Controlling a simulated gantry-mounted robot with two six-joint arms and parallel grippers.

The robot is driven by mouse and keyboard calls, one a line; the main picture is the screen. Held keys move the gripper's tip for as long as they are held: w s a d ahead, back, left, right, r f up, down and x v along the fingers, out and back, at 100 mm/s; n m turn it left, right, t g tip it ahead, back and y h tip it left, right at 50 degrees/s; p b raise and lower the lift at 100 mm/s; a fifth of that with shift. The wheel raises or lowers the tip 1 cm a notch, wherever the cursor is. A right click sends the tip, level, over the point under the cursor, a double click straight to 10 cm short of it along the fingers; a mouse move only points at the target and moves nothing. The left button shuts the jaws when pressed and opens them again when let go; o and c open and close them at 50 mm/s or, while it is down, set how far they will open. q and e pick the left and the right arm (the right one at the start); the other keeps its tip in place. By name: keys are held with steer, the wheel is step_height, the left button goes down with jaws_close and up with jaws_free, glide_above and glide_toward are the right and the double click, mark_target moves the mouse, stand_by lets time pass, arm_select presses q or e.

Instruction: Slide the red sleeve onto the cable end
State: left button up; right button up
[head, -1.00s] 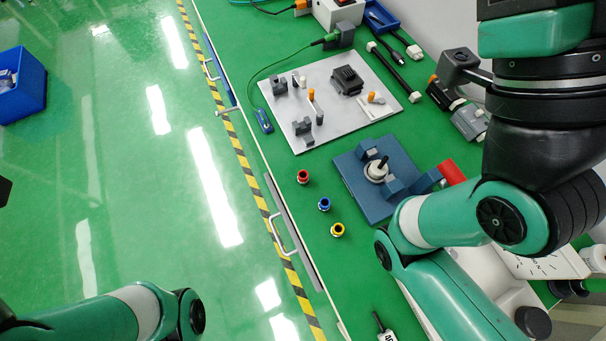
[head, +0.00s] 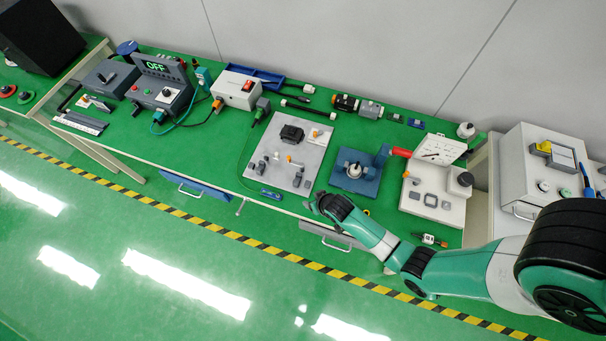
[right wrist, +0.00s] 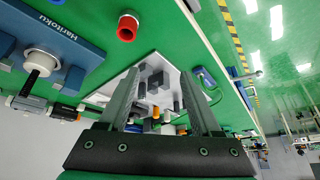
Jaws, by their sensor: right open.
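The red sleeve (right wrist: 127,28), a small red ring on a pale base, stands on the green bench in the right wrist view, beyond my fingers and apart from them. In the head view my right gripper hides it. My right gripper (right wrist: 158,78) is open with nothing between its fingers; in the head view it (head: 317,204) is over the bench's front edge. A thin green cable (head: 241,160) curves beside the grey board (head: 310,175) to a blue piece (head: 271,194). I cannot tell which part is the cable end. My left gripper is out of view.
A blue fixture (head: 345,184) with a red handle (head: 401,152) stands right of the board. A yellow ring (head: 366,212) shows beside my arm. Small posts and a black block (head: 291,133) stand on the board. A white gauge unit (head: 414,190) is farther right.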

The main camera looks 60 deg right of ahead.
arm_select(q)
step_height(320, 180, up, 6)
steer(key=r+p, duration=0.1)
steer(key=p, duration=0.3)
arm_select(e)
steer(key=s+r+g, duration=0.1)
steer(key=s+r, duration=0.2)
steer(key=s, duration=0.4)
steer(key=shift+m, duration=0.3)
steer(key=b+x, duration=0.6)
steer(key=b, duration=0.1)
steer(key=shift+d+f, duration=0.3)
steer(key=shift+f, duration=0.05)
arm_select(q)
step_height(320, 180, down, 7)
arm_select(e)
steer(key=shift+w, duration=0.15)
steer(key=b+x, duration=0.2)
steer(key=x, duration=0.2)
steer(key=shift+w+d+f+b, duration=0.2)
steer(key=shift+f+b, duration=0.1)
steer(key=shift+f, duration=0.15)
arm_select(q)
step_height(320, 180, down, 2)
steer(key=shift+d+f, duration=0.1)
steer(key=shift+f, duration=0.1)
arm_select(e)
steer(key=shift+s, duration=0.1)
jaws_close()
